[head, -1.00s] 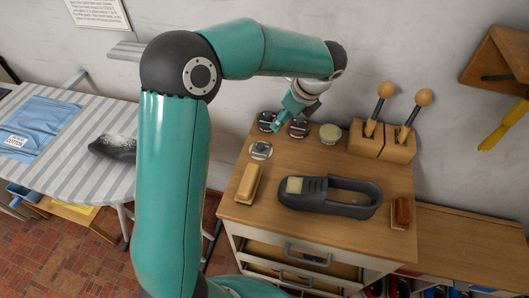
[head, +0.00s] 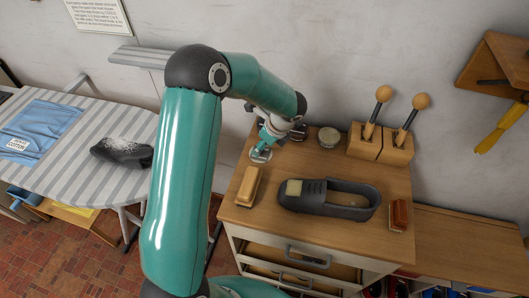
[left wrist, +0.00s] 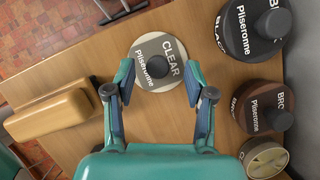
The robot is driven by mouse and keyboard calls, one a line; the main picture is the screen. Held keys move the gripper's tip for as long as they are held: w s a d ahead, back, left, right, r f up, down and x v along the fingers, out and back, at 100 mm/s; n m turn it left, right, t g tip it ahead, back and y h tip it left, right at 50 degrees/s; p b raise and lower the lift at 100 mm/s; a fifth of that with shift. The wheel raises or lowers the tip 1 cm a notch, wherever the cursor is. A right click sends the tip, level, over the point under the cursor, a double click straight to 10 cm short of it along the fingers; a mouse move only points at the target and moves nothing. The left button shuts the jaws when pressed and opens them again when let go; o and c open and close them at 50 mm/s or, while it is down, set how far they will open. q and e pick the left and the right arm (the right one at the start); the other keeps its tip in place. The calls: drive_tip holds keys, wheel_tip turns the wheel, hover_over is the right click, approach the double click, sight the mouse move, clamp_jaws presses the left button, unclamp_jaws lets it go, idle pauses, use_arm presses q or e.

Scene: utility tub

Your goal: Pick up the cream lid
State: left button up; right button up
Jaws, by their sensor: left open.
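The cream lid (left wrist: 170,48) is round, with a dark knob and a grey label reading "CLEAR Pliseronne". It lies on the wooden cabinet top at the back left, and shows partly in the head view (head: 260,155) below my gripper. My left gripper (left wrist: 158,70) is open and empty, its fingers pointing down. In the left wrist view the fingertips appear on either side of the lid's lower part, with the knob between them. I cannot tell whether they touch it. My left gripper also shows in the head view (head: 263,148). My right gripper is out of view.
Close by are a black-labelled lid (left wrist: 262,40), a brown-labelled lid (left wrist: 268,110), an open tin (head: 329,138) and a tan brush (head: 249,187). A dark shoe (head: 330,198), reddish brush (head: 398,215) and block with two knobbed handles (head: 380,145) stand further right.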

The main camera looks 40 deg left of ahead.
use_arm(q)
drive_tip(key=shift+x, duration=1.1)
drive_tip(key=c, duration=1)
drive_tip(key=shift+r, duration=0.15)
